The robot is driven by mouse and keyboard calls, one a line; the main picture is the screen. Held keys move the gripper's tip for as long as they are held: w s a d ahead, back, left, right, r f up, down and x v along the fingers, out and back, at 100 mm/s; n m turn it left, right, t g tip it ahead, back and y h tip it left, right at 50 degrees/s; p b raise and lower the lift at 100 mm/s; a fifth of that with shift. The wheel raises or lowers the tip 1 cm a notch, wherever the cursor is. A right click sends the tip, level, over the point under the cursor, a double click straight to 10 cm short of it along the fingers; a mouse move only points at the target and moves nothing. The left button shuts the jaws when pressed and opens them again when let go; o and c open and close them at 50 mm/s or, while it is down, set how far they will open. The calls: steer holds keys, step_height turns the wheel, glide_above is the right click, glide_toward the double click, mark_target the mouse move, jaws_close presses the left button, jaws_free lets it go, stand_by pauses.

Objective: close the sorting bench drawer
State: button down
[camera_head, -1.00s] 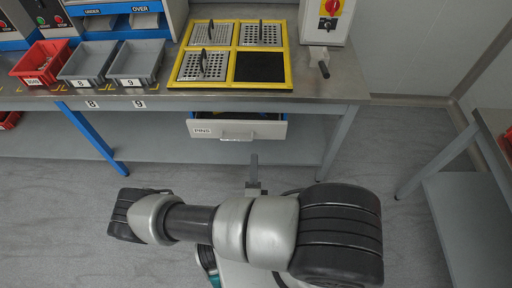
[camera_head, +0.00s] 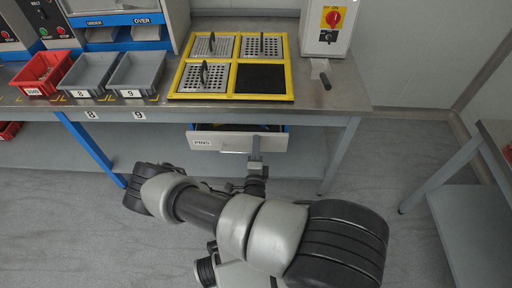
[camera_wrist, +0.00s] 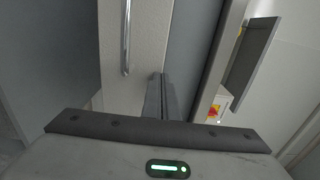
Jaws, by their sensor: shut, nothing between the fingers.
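The sorting bench drawer (camera_head: 206,142) hangs under the bench top, with a pale front marked PINS. It stands partly open; a narrow strip of its inside shows above the front. Its handle (camera_head: 232,149) is on the front, and shows as a metal bar in the wrist view (camera_wrist: 126,38). My gripper (camera_head: 256,142) is shut and empty, with its fingers in front of the drawer front, right of the handle. In the wrist view the fingers (camera_wrist: 161,80) point at the pale front panel, near its edge. I cannot tell whether they touch it.
The bench top (camera_head: 330,98) carries a yellow frame (camera_head: 235,97) with perforated plates, a red bin (camera_head: 44,72) and grey bins (camera_head: 133,72). A box with a red switch (camera_head: 328,28) stands at the back right. A bench leg (camera_head: 340,155) is right of the drawer.

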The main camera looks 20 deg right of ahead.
mark_target(256, 133)
steer(key=x, duration=0.4)
steer(key=shift+w+d+b, duration=0.15)
steer(key=shift+w+b, duration=0.1)
steer(key=shift+b, duration=0.1)
steer(key=shift+w+r, duration=0.15)
